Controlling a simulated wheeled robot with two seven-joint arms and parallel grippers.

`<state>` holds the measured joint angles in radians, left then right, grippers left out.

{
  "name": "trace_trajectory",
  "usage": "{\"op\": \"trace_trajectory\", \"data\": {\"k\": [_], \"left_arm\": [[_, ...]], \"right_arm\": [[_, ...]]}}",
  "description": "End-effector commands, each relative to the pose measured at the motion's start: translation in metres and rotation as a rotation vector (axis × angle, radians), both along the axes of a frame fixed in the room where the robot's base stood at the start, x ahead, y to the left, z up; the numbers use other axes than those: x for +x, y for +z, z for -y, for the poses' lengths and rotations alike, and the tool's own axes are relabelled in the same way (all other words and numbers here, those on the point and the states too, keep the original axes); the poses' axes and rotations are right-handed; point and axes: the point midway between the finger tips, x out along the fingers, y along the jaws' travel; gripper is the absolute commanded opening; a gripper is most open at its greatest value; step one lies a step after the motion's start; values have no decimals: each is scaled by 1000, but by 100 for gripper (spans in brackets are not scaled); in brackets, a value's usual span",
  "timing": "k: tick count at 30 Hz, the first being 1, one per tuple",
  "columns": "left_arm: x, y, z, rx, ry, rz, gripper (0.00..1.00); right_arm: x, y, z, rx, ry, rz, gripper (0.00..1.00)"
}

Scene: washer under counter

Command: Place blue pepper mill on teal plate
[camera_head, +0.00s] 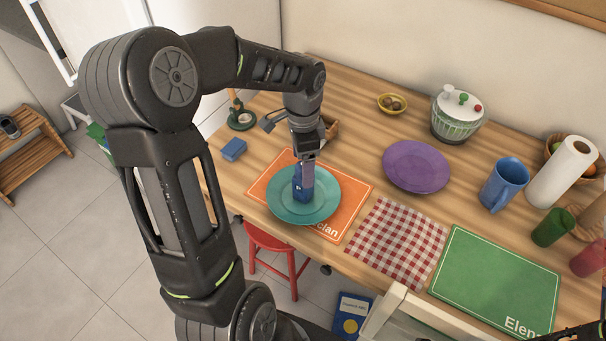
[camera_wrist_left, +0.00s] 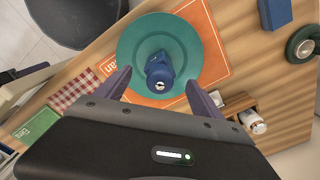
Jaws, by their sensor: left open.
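The blue pepper mill (camera_head: 302,188) stands upright on the teal plate (camera_head: 325,205), near its middle. The plate lies on an orange placemat (camera_head: 358,190). My left gripper (camera_head: 304,163) points down right over the mill and hides its top in the head view. In the left wrist view, the open fingers of my left gripper (camera_wrist_left: 158,80) are spread apart, with the mill (camera_wrist_left: 158,70) between and beyond them on the plate (camera_wrist_left: 135,48).
A blue block (camera_head: 233,149) lies left of the plate. A small wooden box (camera_head: 331,129) is close behind the gripper. A purple plate (camera_head: 416,166), blue mug (camera_head: 504,184) and salad spinner (camera_head: 458,118) stand to the right. The checked cloth (camera_head: 395,240) and green placemat (camera_head: 495,285) are bare.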

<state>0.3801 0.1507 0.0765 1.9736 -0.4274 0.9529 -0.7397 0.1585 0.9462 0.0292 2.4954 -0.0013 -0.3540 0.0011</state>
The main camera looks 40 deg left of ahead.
Motion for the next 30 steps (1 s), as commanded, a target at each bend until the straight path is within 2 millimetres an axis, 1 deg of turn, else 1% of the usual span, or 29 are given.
{"op": "trace_trajectory", "data": {"k": [1, 3, 6, 9, 14, 30], "left_arm": [[2, 11, 0, 1, 0, 6, 78], [1, 25, 0, 1, -1, 5, 78], [1, 40, 0, 1, -1, 3, 78], [1, 50, 0, 0, -1, 1, 78], [0, 54, 1, -1, -1, -1, 78], [0, 54, 0, -1, -1, -1, 78]], "right_arm": [[0, -1, 0, 0, 0, 0, 14], [0, -1, 0, 0, 0, 0, 14], [0, -2, 0, 0, 0, 0, 14], [0, -2, 0, 0, 0, 0, 14], [0, -2, 0, 0, 0, 0, 14], [0, -2, 0, 0, 0, 0, 14]]}}
